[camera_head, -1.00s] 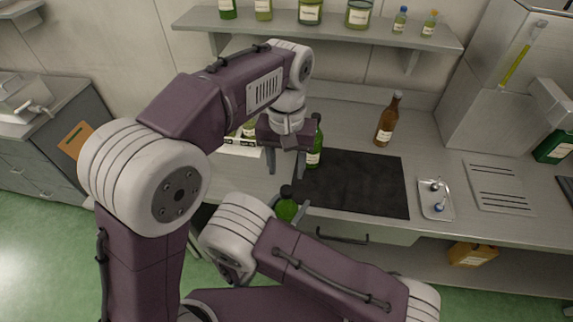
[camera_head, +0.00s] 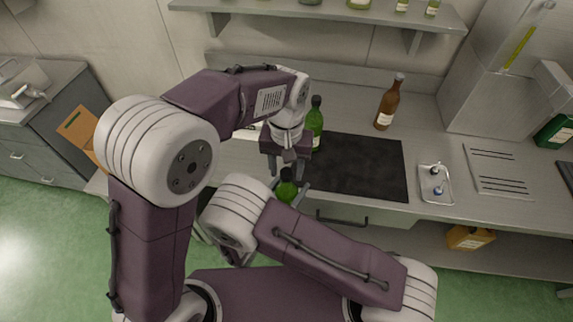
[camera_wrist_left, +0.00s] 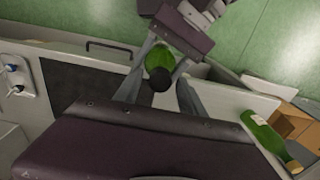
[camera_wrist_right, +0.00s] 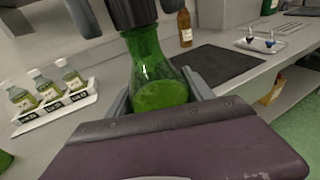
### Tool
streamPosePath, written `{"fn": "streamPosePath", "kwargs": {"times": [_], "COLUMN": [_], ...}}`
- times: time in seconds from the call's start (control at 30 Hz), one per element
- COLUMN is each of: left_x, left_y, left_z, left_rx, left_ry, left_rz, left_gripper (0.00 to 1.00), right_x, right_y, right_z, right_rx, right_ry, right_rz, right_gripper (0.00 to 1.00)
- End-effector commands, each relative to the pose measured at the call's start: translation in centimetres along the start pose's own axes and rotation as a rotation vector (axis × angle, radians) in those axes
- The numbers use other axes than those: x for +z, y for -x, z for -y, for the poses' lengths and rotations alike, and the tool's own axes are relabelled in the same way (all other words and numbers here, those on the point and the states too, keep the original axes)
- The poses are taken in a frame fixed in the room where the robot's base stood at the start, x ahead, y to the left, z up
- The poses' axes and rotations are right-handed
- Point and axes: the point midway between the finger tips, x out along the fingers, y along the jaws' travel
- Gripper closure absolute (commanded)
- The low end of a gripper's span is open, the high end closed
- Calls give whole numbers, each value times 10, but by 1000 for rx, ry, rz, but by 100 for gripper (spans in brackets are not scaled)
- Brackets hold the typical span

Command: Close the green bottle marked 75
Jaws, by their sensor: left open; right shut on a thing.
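A green bottle (camera_wrist_right: 160,75) with a dark top (camera_wrist_right: 130,12) stands roughly upright between the fingers of my right gripper (camera_wrist_right: 157,88), which is shut on it. In the head view this bottle (camera_head: 286,190) is held in front of the counter. Its label is not visible, so I cannot read a number. My left gripper (camera_head: 287,168) is open just above it, pointing down. In the left wrist view its fingers stand either side of the dark top (camera_wrist_left: 160,78); contact cannot be told. Another green bottle (camera_head: 315,125) stands on the counter behind; it also shows in the left wrist view (camera_wrist_left: 262,130).
A black mat (camera_head: 360,165) lies on the counter. A white rack (camera_wrist_right: 58,108) holds several small labelled bottles. A shelf (camera_head: 330,12) runs above.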

Motion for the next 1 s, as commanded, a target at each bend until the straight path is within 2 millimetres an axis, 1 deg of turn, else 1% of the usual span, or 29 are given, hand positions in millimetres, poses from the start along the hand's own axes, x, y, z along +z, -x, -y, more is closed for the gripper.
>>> {"fn": "streamPosePath", "kwargs": {"times": [0.07, 0.1, 0.17, 0.2, 0.23, 0.27, 0.4, 0.5, 0.67, 0.7, 0.73, 0.77, 1.0], "left_x": [0, 0, 0, 0, 0, 0, 0, 0, 0, 0, 0, 0, 0], "left_y": [0, 0, 0, 0, 0, 0, 0, 0, 0, 0, 0, 0, 0], "left_z": [0, 0, 0, 0, 0, 0, 0, 0, 0, 0, 0, 0, 0], "left_rx": [0, 0, 0, 0, 0, 0, 0, 0, 0, 0, 0, 0, 0], "left_ry": [0, 0, 0, 0, 0, 0, -22, -163, -166, -166, -166, -166, -165], "left_rz": [0, 0, 0, 0, 0, 0, 0, 0, 0, 0, 0, 0, 0], "left_gripper": [53, 58, 75, 86, 94, 100, 100, 100, 100, 61, 53, 47, 47], "right_x": [1, 1, 1, 1, 1, 1, 1, 1, 1, 1, 1, 1, 1], "right_y": [0, 0, 0, 0, 0, 0, 0, 0, 0, 0, 0, 0, 0], "right_z": [0, 0, 0, 0, 0, 0, 0, 0, 0, 0, 0, 0, 0], "right_rx": [0, 0, 0, 0, 0, 0, 0, 0, 0, 0, 0, 0, 0], "right_ry": [-1, -1, -1, -1, -1, -1, -1, -1, -1, -1, -1, -1, -1], "right_rz": [3, 3, 3, 3, 3, 3, 3, 3, 3, 3, 3, 3, 3], "right_gripper": [100, 100, 100, 100, 100, 100, 100, 100, 100, 100, 100, 100, 100]}}
